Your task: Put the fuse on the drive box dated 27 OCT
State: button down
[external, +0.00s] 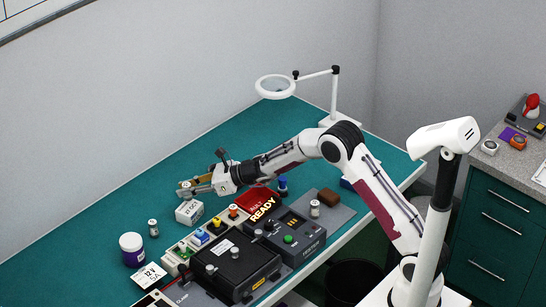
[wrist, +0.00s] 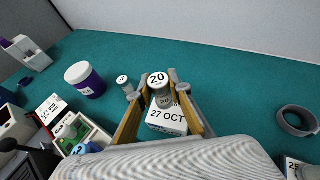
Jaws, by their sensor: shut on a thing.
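My gripper (wrist: 160,92) is shut on a fuse (wrist: 158,80), a short grey cylinder with a white top marked 20, held upright between the yellow-sided fingers. In the external view my gripper (external: 186,188) is over the left part of the bench, and the held fuse is hard to make out. The white drive box dated 27 OCT (wrist: 167,118) lies below the fuse in the wrist view. A white box (external: 189,213) sits just below the gripper in the external view, its date hard to read. I cannot tell whether fuse and box touch.
A smaller fuse (wrist: 122,80) stands beside a purple jar (wrist: 86,80). Another white box (wrist: 298,166) and a grey ring (wrist: 297,121) are at right. A black tester (external: 290,238) and terminal blocks (external: 207,236) crowd the front.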

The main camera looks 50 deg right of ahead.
jog(key=shift+f, duration=1.55)
jog(key=shift+f, duration=0.1)
jog(key=c, duration=1.8)
grip_release()
jog(key=shift+c, duration=0.2)
jog(key=shift+s+d+r, duration=0.25)
jog(key=shift+s+r, duration=0.05)
jog(key=v, duration=1.1)
jog(key=shift+s, duration=0.1)
jog(key=shift+r, duration=0.1)
